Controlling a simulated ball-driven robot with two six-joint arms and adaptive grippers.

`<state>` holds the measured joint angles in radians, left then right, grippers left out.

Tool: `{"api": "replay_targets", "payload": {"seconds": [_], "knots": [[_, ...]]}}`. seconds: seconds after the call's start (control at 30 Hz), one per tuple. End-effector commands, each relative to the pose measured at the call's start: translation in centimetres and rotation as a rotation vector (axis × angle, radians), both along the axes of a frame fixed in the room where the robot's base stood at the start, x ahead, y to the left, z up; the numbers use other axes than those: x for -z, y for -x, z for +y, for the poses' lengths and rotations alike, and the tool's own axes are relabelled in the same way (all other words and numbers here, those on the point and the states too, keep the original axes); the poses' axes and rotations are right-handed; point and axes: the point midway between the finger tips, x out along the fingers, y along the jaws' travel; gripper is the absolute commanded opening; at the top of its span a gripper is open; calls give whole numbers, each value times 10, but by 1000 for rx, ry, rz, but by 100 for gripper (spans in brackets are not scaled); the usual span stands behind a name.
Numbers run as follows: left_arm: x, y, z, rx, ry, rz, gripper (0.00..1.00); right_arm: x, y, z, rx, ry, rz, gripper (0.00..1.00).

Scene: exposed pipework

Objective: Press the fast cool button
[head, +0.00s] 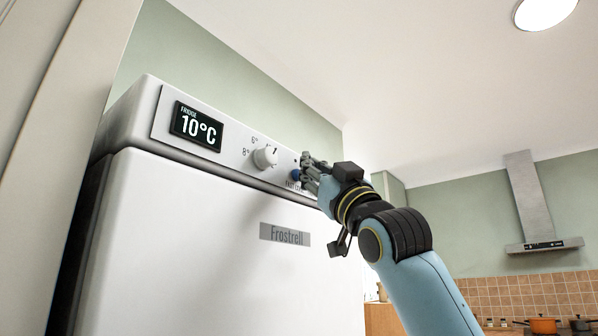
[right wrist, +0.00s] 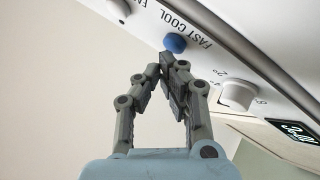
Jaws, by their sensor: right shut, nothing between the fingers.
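The fast cool button is a small round blue button (head: 296,174) on the fridge's top control panel, beside partly hidden lettering in the head view. In the right wrist view the blue button (right wrist: 175,43) sits next to the words "FAST COOL". My right gripper (head: 308,170) is shut and empty, in front of the panel. In the right wrist view its fingertips (right wrist: 167,60) are together just below the button; I cannot tell whether they touch it. My left gripper is not in view.
The white fridge (head: 200,240) has a temperature knob (head: 265,157) and a display (head: 196,127) reading 10°C left of the button. Another knob (right wrist: 118,8) shows at the upper left of the right wrist view. A range hood (head: 535,215) hangs far right.

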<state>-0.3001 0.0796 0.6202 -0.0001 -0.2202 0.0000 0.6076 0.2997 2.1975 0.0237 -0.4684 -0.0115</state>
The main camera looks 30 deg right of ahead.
Motion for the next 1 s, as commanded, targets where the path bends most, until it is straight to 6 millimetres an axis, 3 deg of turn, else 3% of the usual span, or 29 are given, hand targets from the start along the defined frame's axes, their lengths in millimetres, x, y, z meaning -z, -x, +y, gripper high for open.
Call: {"api": "replay_targets", "payload": {"seconds": [1.0], "knots": [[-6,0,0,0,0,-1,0,0,-8,3,0,-1,1,0]]}}
